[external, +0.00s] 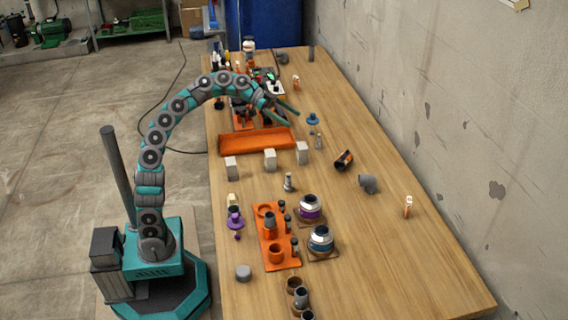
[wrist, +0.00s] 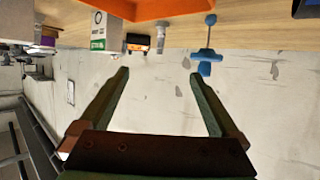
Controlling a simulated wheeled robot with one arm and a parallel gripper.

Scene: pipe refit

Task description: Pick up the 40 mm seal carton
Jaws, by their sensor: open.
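Three pale box-shaped cartons stand in a row on the table in front of the orange tray: a left one (external: 231,168), a middle one (external: 270,160) and a right one (external: 302,153). Their size marks cannot be read in the external view. The wrist view shows a white carton with a green band (wrist: 106,32) and, at the far left, part of one with a purple band (wrist: 48,38). I cannot tell which is the 40 mm one. My gripper (external: 290,117) is open and empty, above the table beyond the cartons; its fingers (wrist: 159,75) show nothing between them.
The orange tray (external: 256,149) lies behind the cartons. A blue valve-like part (external: 312,119) stands right of my gripper. A black-and-orange cylinder (external: 343,160) and a grey elbow (external: 368,184) lie to the right. An orange fixture (external: 268,235) stands nearer.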

